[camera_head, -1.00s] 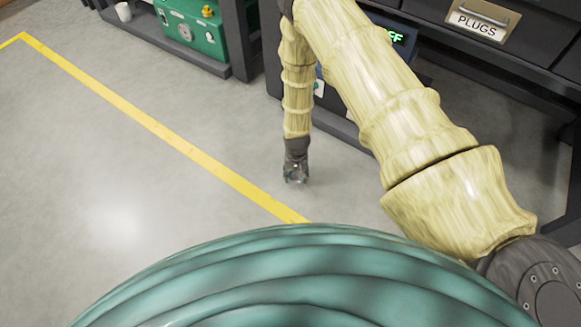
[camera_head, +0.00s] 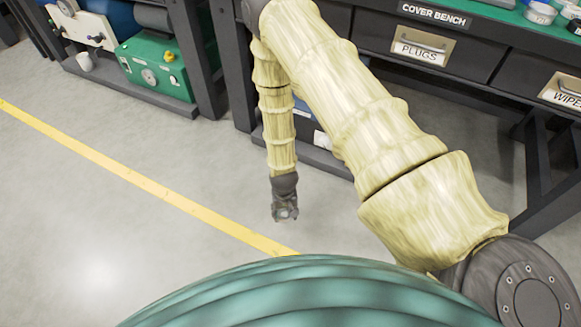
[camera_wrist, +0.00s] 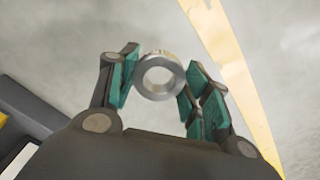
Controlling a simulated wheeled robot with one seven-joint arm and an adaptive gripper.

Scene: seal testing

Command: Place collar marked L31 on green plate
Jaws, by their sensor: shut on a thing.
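My gripper (camera_head: 285,213) hangs low over the grey floor, at the end of my downward-pointing arm. In the wrist view my gripper (camera_wrist: 160,85) is shut on a silver metal collar (camera_wrist: 160,76), a ring with an open bore, held between the green finger pads. No marking can be read on the collar. In the head view the collar is too small to make out clearly. I cannot identify the green plate in any view.
The cover bench (camera_head: 433,15), with a drawer labelled PLUGS (camera_head: 418,49), stands behind my arm. A green machine (camera_head: 157,66) sits on a low shelf at back left. A yellow line (camera_head: 130,176) crosses open floor.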

